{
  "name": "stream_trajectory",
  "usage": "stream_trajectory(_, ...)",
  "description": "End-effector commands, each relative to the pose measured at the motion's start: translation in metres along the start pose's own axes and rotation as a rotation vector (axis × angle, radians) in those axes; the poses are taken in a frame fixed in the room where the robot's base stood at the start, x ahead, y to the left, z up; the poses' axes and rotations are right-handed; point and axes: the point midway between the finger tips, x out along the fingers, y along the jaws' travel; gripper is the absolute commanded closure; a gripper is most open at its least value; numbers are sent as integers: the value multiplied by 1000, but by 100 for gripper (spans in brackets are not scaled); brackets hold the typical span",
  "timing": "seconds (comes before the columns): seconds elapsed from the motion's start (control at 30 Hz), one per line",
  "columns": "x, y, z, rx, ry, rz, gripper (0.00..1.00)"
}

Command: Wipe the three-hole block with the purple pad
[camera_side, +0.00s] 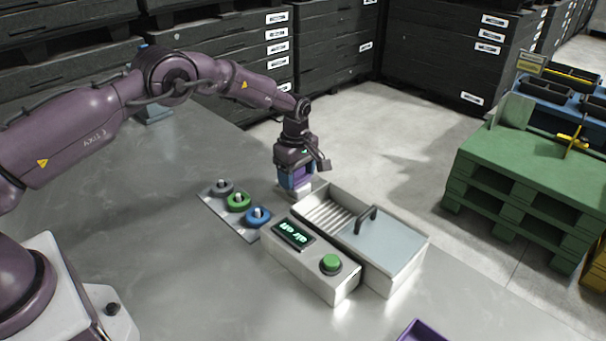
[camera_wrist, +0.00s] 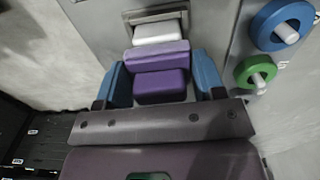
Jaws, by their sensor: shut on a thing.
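My gripper (camera_side: 296,182) points down at the left back corner of the pale washer unit (camera_side: 310,268). In the wrist view its two blue fingers (camera_wrist: 161,82) are shut on the purple pad (camera_wrist: 160,87), which has a lighter purple band across its far side. The pad shows only as a small purple patch in the side view (camera_side: 301,175). A whitish block (camera_wrist: 160,33) lies just beyond the pad, within a grey frame. I see no holes in it and cannot tell whether it is the three-hole block, or whether the pad touches it.
The washer has a ribbed bay (camera_side: 325,213), a clear lid (camera_side: 378,243) with a dark handle, a lit display (camera_side: 293,234) and a green button (camera_side: 330,264). Grey, green (camera_side: 239,201) and blue (camera_side: 258,217) rings sit on a plate at left. A purple tray (camera_side: 424,331) is at the front.

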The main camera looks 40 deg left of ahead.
Motion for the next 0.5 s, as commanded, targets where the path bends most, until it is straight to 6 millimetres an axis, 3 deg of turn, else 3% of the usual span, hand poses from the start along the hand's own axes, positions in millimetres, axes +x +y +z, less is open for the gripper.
stream_trajectory(0.43, 1, 0, -42, -3, 0, -3, 59)
stream_trajectory(0.5, 0, 0, -41, 2, -1, -1, 59)
